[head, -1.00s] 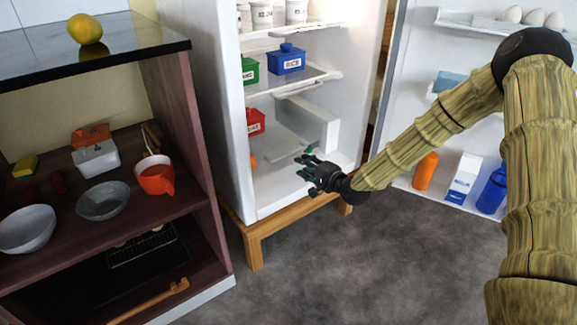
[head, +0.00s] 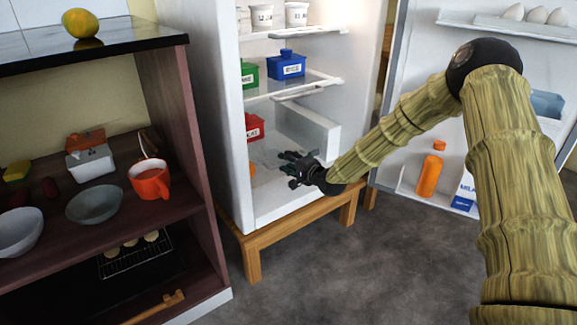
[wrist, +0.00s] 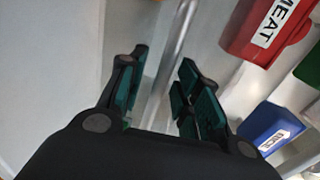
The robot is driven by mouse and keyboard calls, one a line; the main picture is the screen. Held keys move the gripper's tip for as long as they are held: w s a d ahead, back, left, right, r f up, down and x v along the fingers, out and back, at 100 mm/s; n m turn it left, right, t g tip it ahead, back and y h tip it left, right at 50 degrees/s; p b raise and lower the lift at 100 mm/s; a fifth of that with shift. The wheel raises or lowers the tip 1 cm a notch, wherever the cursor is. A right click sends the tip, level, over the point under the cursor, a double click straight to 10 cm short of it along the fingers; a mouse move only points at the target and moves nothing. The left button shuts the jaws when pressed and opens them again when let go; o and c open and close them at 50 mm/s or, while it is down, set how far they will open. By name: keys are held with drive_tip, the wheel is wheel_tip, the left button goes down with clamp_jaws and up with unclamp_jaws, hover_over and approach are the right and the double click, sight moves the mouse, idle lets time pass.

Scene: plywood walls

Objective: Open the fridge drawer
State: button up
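The fridge (head: 232,120) stands open. A pale, see-through drawer (head: 318,132) shows inside its lower part, below a glass shelf. Its front panel faces right, and I cannot tell how far it is pulled out. My gripper (head: 287,163) is inside the lower opening, below and left of that panel, with its fingers pointing left into the fridge. In the wrist view my gripper (wrist: 158,85) is open, with a clear gap between its dark green fingers. A pale bar (wrist: 176,50) runs behind the gap; contact is not clear. The gripper looks empty.
A red MEAT box (wrist: 265,30) and a blue RICE box (head: 287,65) are in the fridge. The fridge door (head: 405,130) is swung open at right, holding an orange bottle (head: 430,172). A shelf unit (head: 205,185) stands left. Grey floor is clear in front.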

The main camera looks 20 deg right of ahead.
drive_tip(key=shift+w, duration=0.25)
